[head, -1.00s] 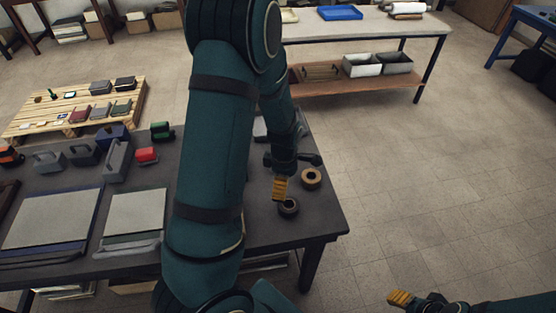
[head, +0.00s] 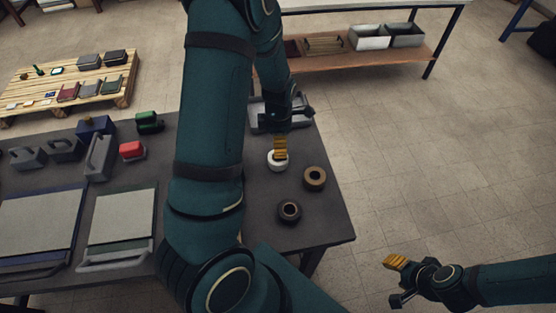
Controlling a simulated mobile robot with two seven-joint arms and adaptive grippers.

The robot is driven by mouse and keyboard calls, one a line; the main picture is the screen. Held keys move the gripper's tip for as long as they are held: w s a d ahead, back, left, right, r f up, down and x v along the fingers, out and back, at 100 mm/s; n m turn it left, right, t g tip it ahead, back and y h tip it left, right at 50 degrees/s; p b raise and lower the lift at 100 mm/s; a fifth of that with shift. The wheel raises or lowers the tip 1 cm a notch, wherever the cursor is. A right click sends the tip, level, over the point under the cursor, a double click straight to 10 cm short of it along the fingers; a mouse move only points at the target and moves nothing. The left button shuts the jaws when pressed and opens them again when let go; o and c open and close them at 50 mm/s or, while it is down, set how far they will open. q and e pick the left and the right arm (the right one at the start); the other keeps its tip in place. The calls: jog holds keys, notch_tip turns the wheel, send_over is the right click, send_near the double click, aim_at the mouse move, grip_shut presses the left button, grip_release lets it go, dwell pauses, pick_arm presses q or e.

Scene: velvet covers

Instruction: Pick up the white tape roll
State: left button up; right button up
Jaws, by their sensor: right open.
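The white tape roll (head: 277,164) lies on the dark table beside a brown tape roll (head: 314,178) and a black tape roll (head: 289,211). My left gripper (head: 280,150), with yellow finger pads, is over the white roll's far side and partly covers it. I cannot tell whether it touches the roll or how far its jaws are apart. My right gripper (head: 396,280) is open and empty at the lower right, off the table and far from the rolls.
A grey tray (head: 262,113) sits at the table's far edge behind my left gripper. Left of my arm are a red-topped block (head: 132,149), grey handled tools and flat panels (head: 121,216). The floor right of the table (head: 430,150) is clear.

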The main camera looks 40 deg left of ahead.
pick_arm(q)
notch_tip(320, 180, down, 3)
jog(key=shift+r, duration=0.15)
jog(key=shift+f+b, duration=0.6)
jog(key=shift+f, duration=2.35)
jog(key=shift+r, duration=0.1)
jog(key=c, duration=1.2)
